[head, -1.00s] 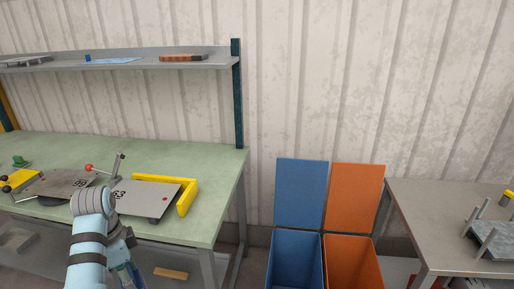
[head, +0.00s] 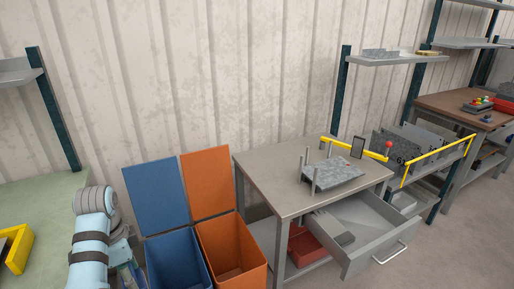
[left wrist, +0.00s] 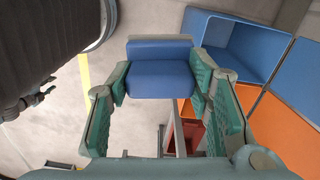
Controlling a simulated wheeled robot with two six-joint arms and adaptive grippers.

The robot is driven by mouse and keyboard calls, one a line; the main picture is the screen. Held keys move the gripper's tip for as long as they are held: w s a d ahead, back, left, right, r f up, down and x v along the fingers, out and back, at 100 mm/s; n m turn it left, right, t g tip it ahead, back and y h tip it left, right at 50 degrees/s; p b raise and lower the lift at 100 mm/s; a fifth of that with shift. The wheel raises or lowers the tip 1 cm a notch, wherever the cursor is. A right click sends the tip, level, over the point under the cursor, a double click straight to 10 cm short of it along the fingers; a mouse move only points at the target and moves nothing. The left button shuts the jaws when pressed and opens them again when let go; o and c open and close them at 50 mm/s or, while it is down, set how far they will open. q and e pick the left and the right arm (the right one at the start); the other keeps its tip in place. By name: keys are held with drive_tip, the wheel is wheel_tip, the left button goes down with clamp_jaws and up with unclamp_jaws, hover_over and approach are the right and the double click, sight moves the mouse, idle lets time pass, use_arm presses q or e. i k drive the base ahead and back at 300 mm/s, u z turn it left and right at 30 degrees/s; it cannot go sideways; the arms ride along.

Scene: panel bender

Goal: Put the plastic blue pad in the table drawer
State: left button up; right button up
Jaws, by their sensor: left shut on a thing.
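The plastic blue pad (left wrist: 160,78) is between the green-padded fingers of my left gripper (left wrist: 162,88) in the left wrist view, held above the floor. In the head view my left gripper (head: 130,272) is at the lower left edge, mostly hidden behind my arm, with a bit of blue showing at it. The table drawer (head: 392,249) is pulled open below the grey table (head: 270,183), to the right of my gripper and well apart from it.
A blue bin (head: 178,262) and an orange bin (head: 235,262), lids raised, stand between my left arm and the table. A metal fixture (head: 333,176) with posts stands on the table. A green workbench (head: 40,205) is at left. Open floor lies in front of the drawer.

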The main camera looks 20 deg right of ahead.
sight(358, 227)
drive_tip(key=z, duration=2.3)
drive_tip(key=i, duration=1.9)
drive_tip(key=z, duration=0.1)
